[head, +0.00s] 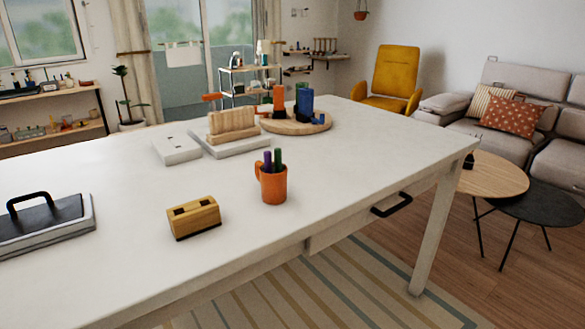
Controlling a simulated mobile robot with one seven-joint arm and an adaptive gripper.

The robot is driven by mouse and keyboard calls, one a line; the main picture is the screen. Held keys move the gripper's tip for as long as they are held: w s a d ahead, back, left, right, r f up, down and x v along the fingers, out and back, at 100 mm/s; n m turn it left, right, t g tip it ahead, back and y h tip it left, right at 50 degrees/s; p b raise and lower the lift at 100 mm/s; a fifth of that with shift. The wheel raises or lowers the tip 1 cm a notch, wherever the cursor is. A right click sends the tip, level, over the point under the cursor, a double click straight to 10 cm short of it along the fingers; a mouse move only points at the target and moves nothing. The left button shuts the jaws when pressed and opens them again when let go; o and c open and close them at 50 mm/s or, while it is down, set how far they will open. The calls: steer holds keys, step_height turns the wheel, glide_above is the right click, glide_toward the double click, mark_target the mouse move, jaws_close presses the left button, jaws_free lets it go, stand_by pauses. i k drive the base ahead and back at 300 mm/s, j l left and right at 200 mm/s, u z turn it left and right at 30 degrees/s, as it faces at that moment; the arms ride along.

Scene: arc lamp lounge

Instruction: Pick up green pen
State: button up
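A green pen (278,159) stands upright in an orange mug (273,186) on the white table, with only its upper part showing above the rim. A purple pen (267,160) stands just left of it in the same mug. The lower parts of both pens are hidden inside the mug. The mug's handle points left. My gripper is not in view.
On the white table (110,175), a yellow wooden block (194,217) sits left of the mug and a black-handled grey case (45,227) further left. Behind are white boxes (177,149) and a round wooden tray (311,125) with colored items. The table right of the mug is clear.

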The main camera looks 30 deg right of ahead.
mark_target(277, 152)
steer(key=k+l, duration=0.1)
steer(key=l, duration=1.25)
steer(key=k+l, duration=0.15)
steer(key=l, duration=0.55)
steer(key=u, duration=0.05)
